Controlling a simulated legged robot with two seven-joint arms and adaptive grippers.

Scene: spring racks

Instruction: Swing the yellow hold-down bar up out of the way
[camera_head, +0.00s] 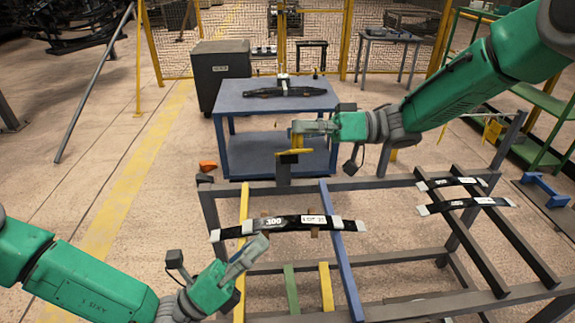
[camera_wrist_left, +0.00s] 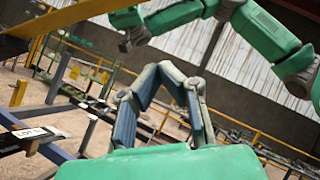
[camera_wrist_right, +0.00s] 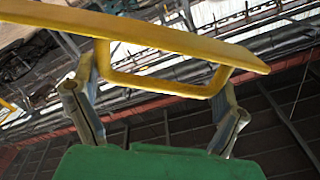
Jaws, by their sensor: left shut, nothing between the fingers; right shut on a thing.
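The yellow hold-down bar (camera_head: 293,152) shows foreshortened above the rack's back rail, raised over a dark post. In the right wrist view, the bar (camera_wrist_right: 150,32) crosses the top with its looped handle (camera_wrist_right: 165,85) between my fingers. My right gripper (camera_head: 298,128) is shut on that handle. It also shows in the right wrist view (camera_wrist_right: 160,85). A yellow beam, likely the bar, crosses the upper left of the left wrist view (camera_wrist_left: 75,14). My left gripper (camera_head: 262,240) is shut and empty beside the spring; its fingertips meet in the left wrist view (camera_wrist_left: 162,70).
More springs (camera_head: 465,203) lie on the right. Behind the rack (camera_head: 390,183) stands a blue table (camera_head: 240,101) with another spring. Open floor lies left.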

